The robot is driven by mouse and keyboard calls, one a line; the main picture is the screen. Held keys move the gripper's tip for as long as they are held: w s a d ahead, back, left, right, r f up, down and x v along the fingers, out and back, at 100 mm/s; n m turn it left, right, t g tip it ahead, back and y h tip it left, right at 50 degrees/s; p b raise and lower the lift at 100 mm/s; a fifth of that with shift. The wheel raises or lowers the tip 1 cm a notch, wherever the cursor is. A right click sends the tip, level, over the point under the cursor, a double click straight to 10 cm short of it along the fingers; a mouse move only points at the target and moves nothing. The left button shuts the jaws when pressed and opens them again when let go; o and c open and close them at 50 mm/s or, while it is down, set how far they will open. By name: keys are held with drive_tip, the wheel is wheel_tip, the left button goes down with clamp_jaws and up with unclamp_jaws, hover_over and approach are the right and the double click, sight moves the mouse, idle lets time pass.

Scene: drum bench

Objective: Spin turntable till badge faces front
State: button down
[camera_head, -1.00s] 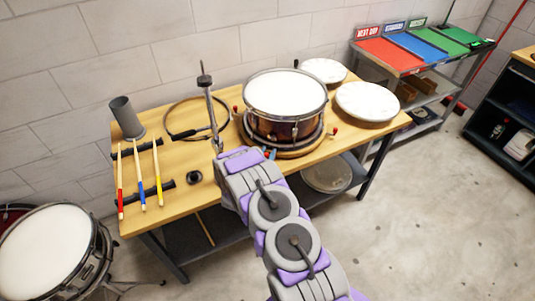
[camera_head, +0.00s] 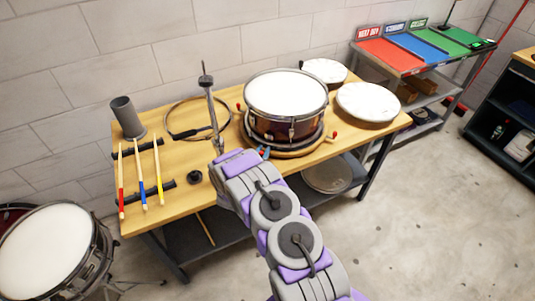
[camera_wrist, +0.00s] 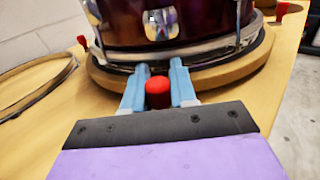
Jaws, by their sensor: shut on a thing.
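The dark red drum (camera_head: 284,128) with a white head sits on a round wooden turntable (camera_head: 290,153) on the bench. Red knobs stick up at the turntable's rim, one at the right (camera_head: 334,134) and one at the far left (camera_head: 238,106). My gripper (camera_head: 264,152) is at the front-left rim. In the wrist view its blue fingers (camera_wrist: 158,88) are shut around a red knob (camera_wrist: 158,92). A silver plate (camera_wrist: 160,23), perhaps the badge, shows on the drum side straight above the knob. In the head view I cannot make out a badge.
A metal stand (camera_head: 208,100) rises left of the drum, near my wrist. White-topped drums (camera_head: 367,102) stand close on the right. The bench's front right is clear.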

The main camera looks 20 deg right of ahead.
drive_tip(key=shift+w+a+b, duration=0.2)
drive_tip(key=shift+w+a, duration=0.35)
drive_tip(key=shift+w, duration=0.2)
drive_tip(key=shift+w+a+b, duration=0.2)
drive_tip(key=shift+w+a, duration=0.35)
drive_tip(key=shift+w, duration=0.15)
drive_tip(key=c, duration=1)
unclamp_jaws()
drive_tip(key=p+v, duration=0.3)
drive_tip(key=v, duration=1.4)
drive_tip(key=shift+s+a, duration=0.15)
drive_tip(key=shift+a, duration=0.1)
